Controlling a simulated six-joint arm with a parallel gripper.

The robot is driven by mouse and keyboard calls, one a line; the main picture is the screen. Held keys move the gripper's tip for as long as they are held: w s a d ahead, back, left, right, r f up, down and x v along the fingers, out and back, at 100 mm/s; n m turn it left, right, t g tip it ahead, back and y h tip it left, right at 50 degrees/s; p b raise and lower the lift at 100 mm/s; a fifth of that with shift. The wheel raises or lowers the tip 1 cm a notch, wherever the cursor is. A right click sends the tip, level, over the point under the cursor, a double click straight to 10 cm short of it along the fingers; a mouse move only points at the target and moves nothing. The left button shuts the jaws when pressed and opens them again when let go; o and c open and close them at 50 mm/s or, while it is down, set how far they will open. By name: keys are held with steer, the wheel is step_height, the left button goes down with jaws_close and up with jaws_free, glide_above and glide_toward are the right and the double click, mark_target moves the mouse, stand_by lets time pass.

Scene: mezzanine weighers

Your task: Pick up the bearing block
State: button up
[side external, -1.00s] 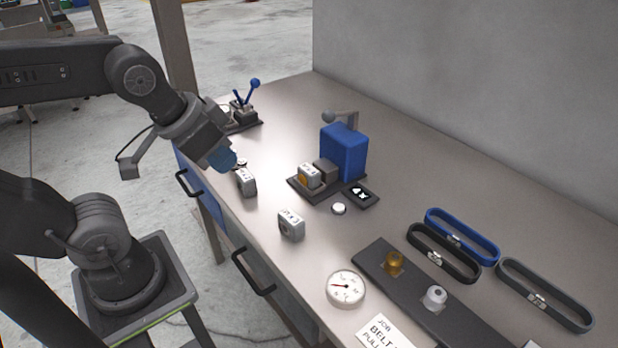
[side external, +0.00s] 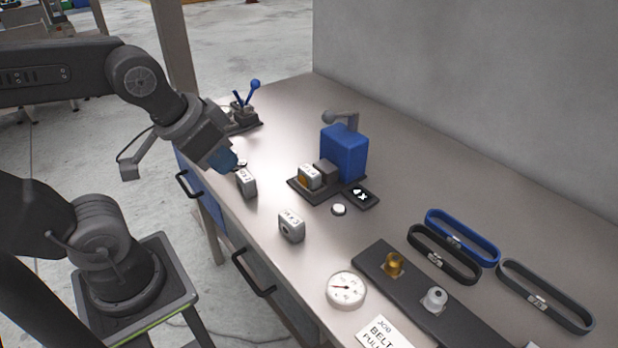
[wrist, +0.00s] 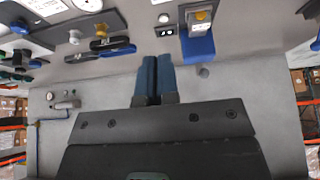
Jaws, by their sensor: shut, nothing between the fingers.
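Two grey blocks with printed labels stand on the bench in the side external view: one near its left edge (side external: 246,183), the other nearer the camera (side external: 291,226). A third grey labelled block (side external: 310,177) with an orange patch sits at the blue fixture (side external: 344,152). I cannot tell from the labels which is the bearing block. My gripper (side external: 229,161) is shut and empty, above and just behind the first block, apparently apart from it. Its blue fingers also show together in the wrist view (wrist: 153,75). The wrist view shows the fixture (wrist: 198,46) beyond the fingers.
A small black display (side external: 361,196) and a white button (side external: 339,209) lie by the fixture. A dial gauge (side external: 346,288), a dark rail (side external: 415,285) with brass and silver pulleys, and belts (side external: 462,237) fill the right. A lever device (side external: 244,112) stands at the back.

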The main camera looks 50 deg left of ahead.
steer(key=o, duration=1.7)
steer(key=g, duration=0.6)
glide_above(304, 172)
step_height(304, 172, down, 8)
step_height(304, 172, down, 14)
steer(key=shift+r, duration=0.25)
